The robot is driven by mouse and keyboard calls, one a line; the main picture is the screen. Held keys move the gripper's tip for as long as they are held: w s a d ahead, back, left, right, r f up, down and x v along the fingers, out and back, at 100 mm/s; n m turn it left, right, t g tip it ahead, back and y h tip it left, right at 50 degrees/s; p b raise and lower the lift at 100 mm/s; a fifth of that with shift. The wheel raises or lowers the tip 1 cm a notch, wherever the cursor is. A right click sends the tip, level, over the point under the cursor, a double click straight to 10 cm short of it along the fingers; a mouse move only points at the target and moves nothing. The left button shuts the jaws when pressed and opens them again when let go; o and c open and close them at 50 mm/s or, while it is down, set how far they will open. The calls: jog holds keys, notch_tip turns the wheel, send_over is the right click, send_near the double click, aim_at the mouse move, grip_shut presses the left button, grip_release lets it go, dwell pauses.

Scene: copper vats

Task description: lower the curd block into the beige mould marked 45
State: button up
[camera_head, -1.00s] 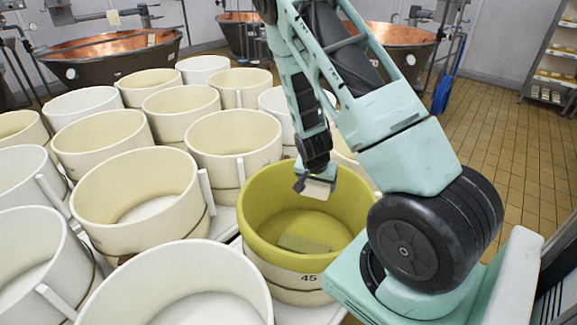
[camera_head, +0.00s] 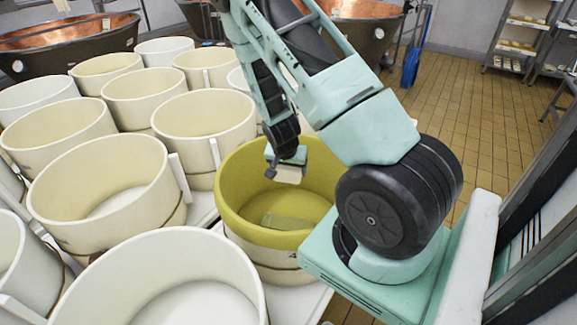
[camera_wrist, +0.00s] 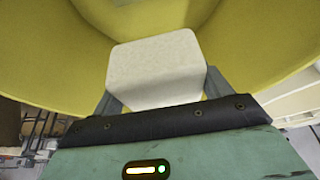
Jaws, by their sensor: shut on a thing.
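The mould marked 45 (camera_head: 262,257) has a beige lower wall with a dark band and a yellow rim and inside. In the head view its number is partly cut off by my arm's base, with a 4 visible. My gripper (camera_head: 287,163) is shut on the pale curd block (camera_head: 289,175) and holds it above the mould's floor, inside the rim outline toward the back. In the wrist view the off-white block (camera_wrist: 155,65) sits between the fingers, with the yellow inside of the mould around it. The block's underside is hidden.
A flat greenish-yellow slab (camera_head: 285,222) lies on the mould's floor. Several cream and white moulds (camera_head: 105,190) crowd the left on a pale surface. Copper vats (camera_head: 65,40) stand behind. Tiled floor (camera_head: 480,120) is open at the right, before a shelf rack (camera_head: 520,35).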

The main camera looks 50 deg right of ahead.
jog(key=b, duration=1.7)
send_over(290, 219)
jog(key=a, duration=0.1)
jog(key=shift+s+a+f, duration=0.1)
jog(key=shift+f, duration=5.4)
jog(key=shift+s+a+f, duration=0.1)
jog(key=shift+f, duration=5.4)
jog(key=shift+f+b, duration=0.5)
jog(key=shift+f, duration=0.35)
jog(key=o, duration=1.2)
jog(key=shift+o, duration=0.2)
jog(key=shift+r, duration=0.1)
jog(key=p+v, duration=0.3)
jog(key=v, duration=1.4)
jog(key=shift+a, duration=0.2)
jog(key=shift+s, duration=0.1)
